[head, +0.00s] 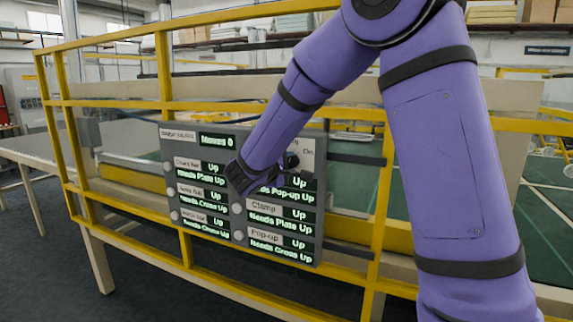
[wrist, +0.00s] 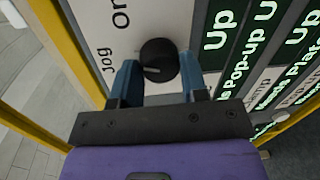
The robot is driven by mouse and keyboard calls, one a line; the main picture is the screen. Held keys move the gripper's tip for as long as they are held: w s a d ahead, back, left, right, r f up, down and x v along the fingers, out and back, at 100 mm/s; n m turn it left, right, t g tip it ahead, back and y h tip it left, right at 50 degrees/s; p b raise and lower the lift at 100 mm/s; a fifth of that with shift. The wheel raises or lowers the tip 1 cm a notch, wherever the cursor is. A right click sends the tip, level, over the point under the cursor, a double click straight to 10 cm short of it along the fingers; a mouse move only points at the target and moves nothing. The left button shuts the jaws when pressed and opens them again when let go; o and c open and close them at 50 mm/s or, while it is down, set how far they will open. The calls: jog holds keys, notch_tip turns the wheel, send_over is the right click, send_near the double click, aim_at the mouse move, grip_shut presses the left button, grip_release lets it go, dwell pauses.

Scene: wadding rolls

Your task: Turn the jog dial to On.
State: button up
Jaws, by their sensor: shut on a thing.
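The jog dial (wrist: 158,48) is a round black knob on a light plate, with a pale pointer mark on its face. In the wrist view the mark points to the left, toward the side of the "Jog" label (wrist: 105,62). The "On" label (wrist: 121,19) lies up and left of the dial. My gripper (wrist: 157,66) has its blue fingers on either side of the dial, shut on it. In the head view the dial (head: 292,160) shows partly past my gripper (head: 283,166); the "On" label (head: 307,153) is beside it.
The control panel (head: 226,225) holds several labelled buttons and green-lit displays. The display at its top reads "Moves 0". A yellow rail frame (head: 161,75) surrounds the panel. My purple arm crosses the right of the head view and hides part of the panel.

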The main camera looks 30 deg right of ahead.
jog(key=shift+m+y, duration=0.3)
jog(key=shift+m, duration=1.1)
jog(key=o, duration=0.9)
jog(key=v, duration=1)
jog(key=shift+s+a+f, duration=0.1)
jog(key=shift+s+a, duration=0.15)
jog(key=shift+s, duration=0.1)
